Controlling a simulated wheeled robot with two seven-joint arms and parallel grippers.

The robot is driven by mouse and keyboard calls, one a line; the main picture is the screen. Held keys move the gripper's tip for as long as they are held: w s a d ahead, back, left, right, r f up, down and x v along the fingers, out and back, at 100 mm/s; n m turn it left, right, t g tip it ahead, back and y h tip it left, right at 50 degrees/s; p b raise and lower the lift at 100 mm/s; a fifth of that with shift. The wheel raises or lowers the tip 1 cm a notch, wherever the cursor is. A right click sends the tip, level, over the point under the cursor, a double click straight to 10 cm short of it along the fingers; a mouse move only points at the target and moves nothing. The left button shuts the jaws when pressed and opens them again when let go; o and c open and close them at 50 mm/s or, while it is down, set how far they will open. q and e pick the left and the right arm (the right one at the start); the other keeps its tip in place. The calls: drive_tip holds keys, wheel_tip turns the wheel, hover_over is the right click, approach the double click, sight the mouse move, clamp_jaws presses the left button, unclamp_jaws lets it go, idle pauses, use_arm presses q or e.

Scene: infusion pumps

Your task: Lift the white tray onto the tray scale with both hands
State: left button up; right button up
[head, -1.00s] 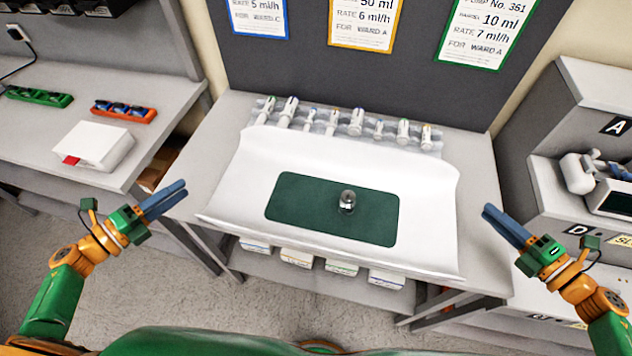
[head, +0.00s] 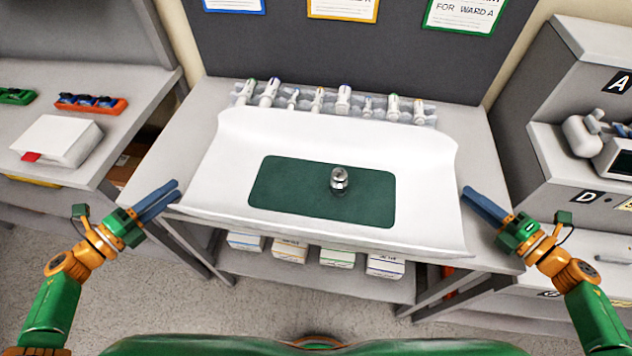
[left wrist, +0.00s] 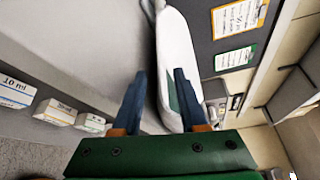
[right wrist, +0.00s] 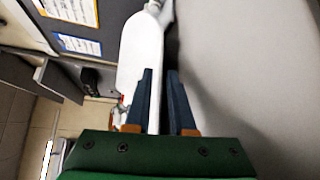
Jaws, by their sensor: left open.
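The white tray (head: 225,155) lies on the grey table, a wide sheet-like shape with raised ends. A dark green mat (head: 290,190) lies on it, with a small metallic cylinder (head: 340,181) standing on the mat. My left gripper (head: 176,190) is open and empty, just off the tray's left end. In the left wrist view the tray (left wrist: 177,55) shows ahead of its parted fingers. My right gripper (head: 467,192) is near the tray's right end, its fingers parted by a narrower gap. The tray (right wrist: 140,55) also shows in the right wrist view. I cannot identify the tray scale.
Several syringes (head: 344,97) line the table behind the tray. Small boxes (head: 337,256) sit on the shelf below. A white box (head: 57,143) and an orange rack (head: 91,104) are on the left bench. A grey unit (head: 570,80) stands at right.

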sight(195, 173)
use_arm(q)
drive_tip(key=x, duration=0.5)
drive_tip(key=shift+w+a+f, duration=0.1)
drive_tip(key=shift+w, duration=0.1)
use_arm(e)
drive_tip(key=x, duration=0.5)
drive_tip(key=shift+w+f, duration=0.1)
drive_tip(key=shift+w, duration=0.1)
use_arm(q)
drive_tip(key=shift+w+d, duration=0.15)
drive_tip(key=shift+d, duration=0.05)
use_arm(e)
drive_tip(key=shift+w+a, duration=0.15)
drive_tip(key=shift+a, duration=0.05)
use_arm(q)
drive_tip(key=shift+c, duration=1.3)
use_arm(e)
drive_tip(key=shift+c, duration=1.3)
use_arm(q)
clamp_jaws()
use_arm(e)
clamp_jaws()
use_arm(q)
drive_tip(key=shift+a, duration=0.1)
